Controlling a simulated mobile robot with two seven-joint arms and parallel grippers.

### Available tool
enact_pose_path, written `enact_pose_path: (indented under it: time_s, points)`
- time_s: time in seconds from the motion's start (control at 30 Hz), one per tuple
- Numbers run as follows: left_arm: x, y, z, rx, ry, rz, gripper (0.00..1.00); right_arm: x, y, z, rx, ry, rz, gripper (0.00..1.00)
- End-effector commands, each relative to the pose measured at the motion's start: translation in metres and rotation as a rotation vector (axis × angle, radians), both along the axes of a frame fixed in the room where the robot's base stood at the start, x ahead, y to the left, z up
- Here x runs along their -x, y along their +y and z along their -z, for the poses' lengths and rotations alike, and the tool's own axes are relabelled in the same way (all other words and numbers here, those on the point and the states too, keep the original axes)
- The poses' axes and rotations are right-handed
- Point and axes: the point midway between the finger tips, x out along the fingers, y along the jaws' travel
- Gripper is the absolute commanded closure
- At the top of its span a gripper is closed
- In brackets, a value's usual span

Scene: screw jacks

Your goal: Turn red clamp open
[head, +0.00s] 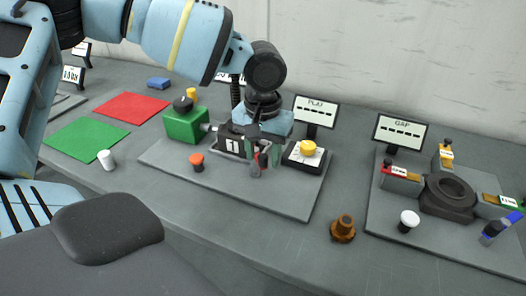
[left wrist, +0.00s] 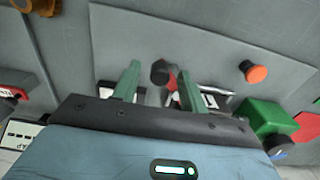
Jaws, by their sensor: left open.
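The red clamp (left wrist: 172,82) is mostly hidden in the head view by my left gripper; only a bit of red shows there. In the left wrist view its dark knob (left wrist: 160,71) lies between the two green fingers, with red just behind it. My left gripper (head: 263,158) points down over the grey board's fixture, and it also shows in the left wrist view (left wrist: 157,78). Its fingers are apart, one on each side of the knob. I cannot tell whether either finger touches it. My right gripper is out of view.
The grey board (head: 285,203) also holds a green block (head: 185,125), an orange button (head: 197,161) and a yellow button (head: 308,147). A brown threaded piece (head: 343,229) stands to the right. Farther right is another board with a dark ring (head: 448,197).

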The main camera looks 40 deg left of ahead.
Motion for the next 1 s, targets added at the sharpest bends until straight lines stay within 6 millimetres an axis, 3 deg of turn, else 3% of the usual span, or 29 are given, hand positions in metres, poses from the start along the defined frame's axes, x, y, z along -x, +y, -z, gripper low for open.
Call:
enact_pose_path:
  time_s: [0.1,0.43,0.77,1.0]
  points:
    - [0.0001,-0.0001,-0.0001,0.0,0.0,0.0,0.58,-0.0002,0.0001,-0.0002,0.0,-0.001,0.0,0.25]
    - [0.0,0.0,-0.0004,0.0,0.0,0.0,1.0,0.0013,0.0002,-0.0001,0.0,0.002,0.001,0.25]
    - [0.0021,0.0014,-0.0006,0.0,-0.001,0.046,1.0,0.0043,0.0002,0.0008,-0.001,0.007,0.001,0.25]
    - [0.0084,0.0063,-0.0004,0.0,0.0,0.194,1.0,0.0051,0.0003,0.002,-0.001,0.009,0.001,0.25]
